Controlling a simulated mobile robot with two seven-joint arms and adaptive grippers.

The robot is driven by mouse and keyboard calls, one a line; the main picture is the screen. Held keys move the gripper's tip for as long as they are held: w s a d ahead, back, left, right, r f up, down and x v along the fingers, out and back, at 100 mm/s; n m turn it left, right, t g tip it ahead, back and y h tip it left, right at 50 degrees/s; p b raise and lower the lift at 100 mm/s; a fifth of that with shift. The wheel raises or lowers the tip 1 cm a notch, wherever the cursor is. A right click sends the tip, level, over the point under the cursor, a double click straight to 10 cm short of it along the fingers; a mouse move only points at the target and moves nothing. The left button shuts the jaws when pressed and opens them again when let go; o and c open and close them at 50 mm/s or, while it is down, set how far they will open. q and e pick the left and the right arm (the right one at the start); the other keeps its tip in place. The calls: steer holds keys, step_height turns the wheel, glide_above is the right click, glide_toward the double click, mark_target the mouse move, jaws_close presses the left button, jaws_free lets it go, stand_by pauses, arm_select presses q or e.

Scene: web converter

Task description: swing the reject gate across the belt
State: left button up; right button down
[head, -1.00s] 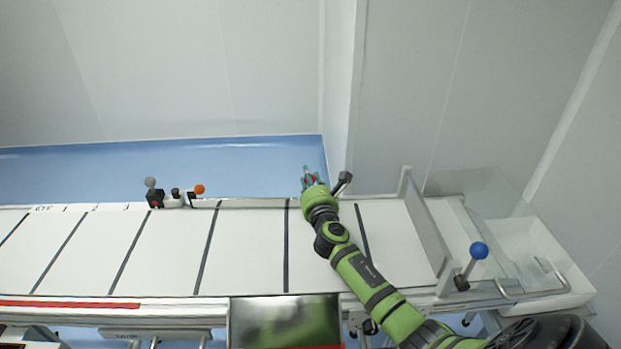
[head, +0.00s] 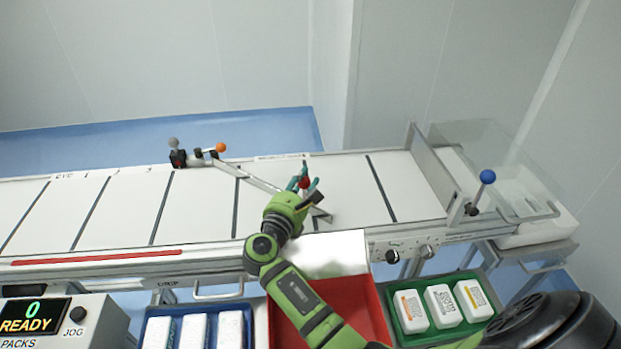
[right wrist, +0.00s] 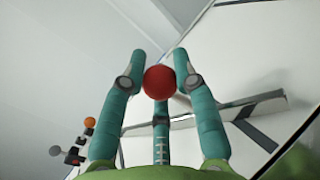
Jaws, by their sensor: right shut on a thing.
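The reject gate (head: 245,177) is a thin pale bar. It runs slantwise over the white belt (head: 350,200), from its pivot with an orange knob (head: 221,147) at the belt's far edge to a free end near mid-belt. My right gripper (head: 304,183) is over the belt at the gate's free end, shut on the gate's red knob (head: 304,182). In the right wrist view the red knob (right wrist: 159,82) sits between the teal fingers, with the bar (right wrist: 240,110) behind. My arm hides part of the bar's end. My left gripper is out of view.
A red bin (head: 372,300) stands in front of the belt, partly under my arm. A green tray (head: 402,325) with white packs is to its right, and a blue tray (head: 252,318) to its left. A blue-knobbed lever (head: 487,177) stands at the belt's right end.

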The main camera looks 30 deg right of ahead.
steer(key=shift+s+a+r+m, duration=0.1)
steer(key=shift+a+m, duration=0.2)
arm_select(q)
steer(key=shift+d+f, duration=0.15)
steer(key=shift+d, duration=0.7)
arm_select(e)
steer(key=shift+a+g+h, duration=0.1)
steer(key=shift+g+h, duration=0.2)
steer(key=shift+g, duration=0.1)
steer(key=c, duration=1)
jaws_free()
steer(key=shift+c, duration=0.2)
steer(key=shift+o, duration=0.5)
steer(key=shift+s+a, duration=0.1)
steer(key=shift+a, duration=0.05)
step_height(320, 180, up, 10)
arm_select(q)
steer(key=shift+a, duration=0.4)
